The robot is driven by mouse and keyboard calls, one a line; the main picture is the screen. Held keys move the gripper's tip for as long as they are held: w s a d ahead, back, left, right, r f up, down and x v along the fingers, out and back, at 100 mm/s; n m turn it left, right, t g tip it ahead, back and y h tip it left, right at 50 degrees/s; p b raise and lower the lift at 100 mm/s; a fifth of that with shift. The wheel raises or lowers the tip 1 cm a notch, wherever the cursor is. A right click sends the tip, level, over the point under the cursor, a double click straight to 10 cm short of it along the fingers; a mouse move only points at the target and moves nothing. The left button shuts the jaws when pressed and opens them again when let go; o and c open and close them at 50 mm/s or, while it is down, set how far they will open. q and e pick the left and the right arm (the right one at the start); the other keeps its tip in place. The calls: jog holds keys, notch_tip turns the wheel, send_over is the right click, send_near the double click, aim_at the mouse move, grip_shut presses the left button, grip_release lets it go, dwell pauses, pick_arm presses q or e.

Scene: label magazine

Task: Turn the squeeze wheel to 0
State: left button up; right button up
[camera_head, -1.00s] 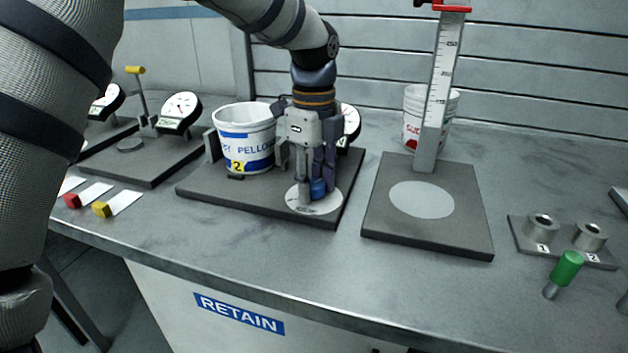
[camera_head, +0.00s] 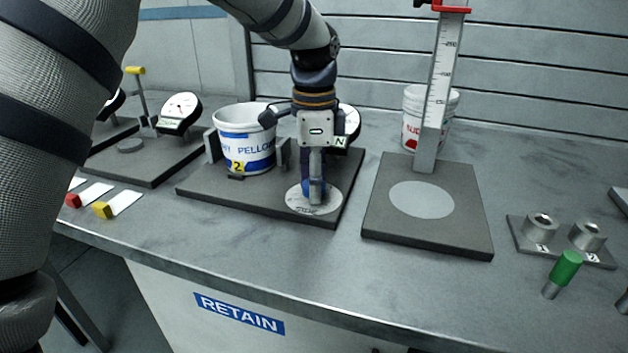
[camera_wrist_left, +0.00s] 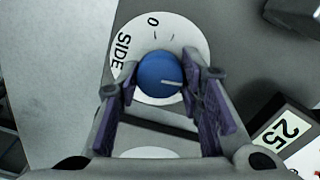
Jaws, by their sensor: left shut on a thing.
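The squeeze wheel is a blue knob (camera_wrist_left: 160,75) with a pale pointer line, set on a white dial disc (camera_wrist_left: 190,40). In the left wrist view the disc carries a "0", the word "SIDE" and tick marks; the pointer line points to the right, away from the "0". My left gripper (camera_wrist_left: 163,80) points down with its purple-padded fingers shut on the knob. In the head view my left gripper (camera_head: 315,190) stands over the disc (camera_head: 310,203) at the dark base plate's front right, largely hiding the blue knob. My right gripper is out of view.
A white bucket (camera_head: 243,125) marked "2" stands on the same dark base plate (camera_head: 240,197), between upright blocks. A round gauge (camera_head: 349,122) is partly hidden behind my gripper. A measuring stand (camera_head: 440,85) stands to the right. The bench front (camera_head: 330,285) is clear.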

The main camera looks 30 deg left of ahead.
pick_arm(q)
jog(key=n, duration=0.5)
jog(key=shift+n, duration=0.3)
jog(key=n, duration=0.5)
jog(key=shift+n, duration=0.3)
jog(key=n, duration=1)
jog(key=shift+n, duration=0.3)
jog(key=o, duration=1.2)
jog(key=shift+c, duration=0.2)
notch_tip(320, 180, up, 12)
